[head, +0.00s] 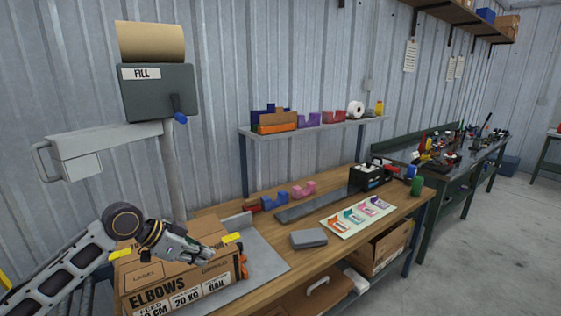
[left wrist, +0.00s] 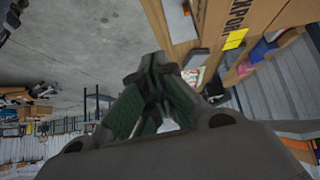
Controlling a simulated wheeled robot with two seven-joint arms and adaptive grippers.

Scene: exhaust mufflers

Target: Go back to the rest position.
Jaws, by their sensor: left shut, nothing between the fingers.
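My left gripper (head: 218,258) is shut and empty, above the top of a brown cardboard box (head: 175,288) labelled "ELBOWS". In the head view I cannot tell whether it touches the box. In the left wrist view my left gripper's dark green fingers (left wrist: 158,82) come together with nothing held between them. My left arm comes in from the lower left. My right gripper is in neither view.
A grey machine marked "FILL" (head: 158,92) stands behind the box. The wooden workbench (head: 340,244) carries a sheet with coloured shapes (head: 362,216), a grey case (head: 309,238) and coloured tape dispensers (head: 303,189). Open floor lies right.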

